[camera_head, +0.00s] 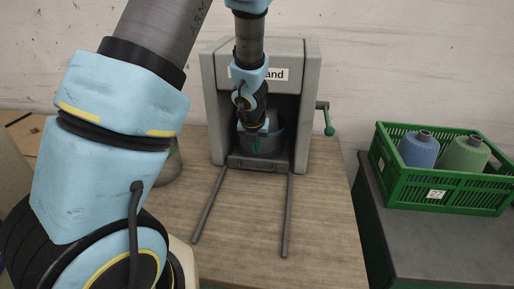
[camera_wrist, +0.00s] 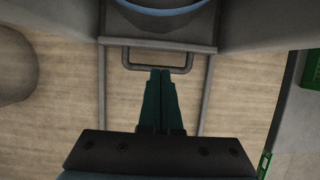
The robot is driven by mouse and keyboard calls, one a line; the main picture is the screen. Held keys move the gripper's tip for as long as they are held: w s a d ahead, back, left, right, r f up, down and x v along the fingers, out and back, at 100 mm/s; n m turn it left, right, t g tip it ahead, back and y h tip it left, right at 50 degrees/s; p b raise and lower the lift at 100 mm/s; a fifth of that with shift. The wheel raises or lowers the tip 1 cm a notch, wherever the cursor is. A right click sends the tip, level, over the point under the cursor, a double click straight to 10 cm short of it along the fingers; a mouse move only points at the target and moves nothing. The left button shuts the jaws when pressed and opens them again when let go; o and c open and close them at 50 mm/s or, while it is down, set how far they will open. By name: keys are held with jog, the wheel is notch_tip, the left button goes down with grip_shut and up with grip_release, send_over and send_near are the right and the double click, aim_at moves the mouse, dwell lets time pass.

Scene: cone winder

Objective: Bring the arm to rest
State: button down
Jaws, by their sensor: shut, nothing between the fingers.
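My arm reaches from the upper left over the wooden table to the front of the grey cone winder (camera_head: 309,95). My gripper (camera_head: 256,147) hangs in front of the winder's opening. In the wrist view my gripper (camera_wrist: 161,72) has its two dark green fingers side by side, shut and empty. The fingertips appear close to a grey loop handle (camera_wrist: 158,69) at the winder's front edge; whether they touch it I cannot tell. My forearm and wrist hide part of the winder's label and opening.
Two grey rails (camera_head: 287,215) run forward from the winder over the wooden table (camera_head: 245,235). A green-knobbed crank (camera_head: 327,120) sticks out at the winder's right. A green crate (camera_head: 440,194) with a blue cone (camera_head: 418,152) and a green cone (camera_head: 464,156) stands on the grey table at right.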

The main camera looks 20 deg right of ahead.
jog(key=a+r+n+y+b, duration=0.2)
jog(key=a+r+n+b, duration=0.15)
jog(key=a+n, duration=1.4)
jog(key=s+a+r+n+g+b, duration=0.1)
jog(key=s+a+n, duration=0.2)
jog(key=n, duration=0.8)
jog(key=s+a+n+g+b, duration=0.1)
jog(key=s+a+n, duration=0.2)
jog(key=s+n, duration=0.5)
jog(key=n, duration=0.3)
jog(key=shift+s+a+r, duration=0.25)
jog(key=shift+a+r, duration=0.1)
jog(key=shift+r, duration=0.05)
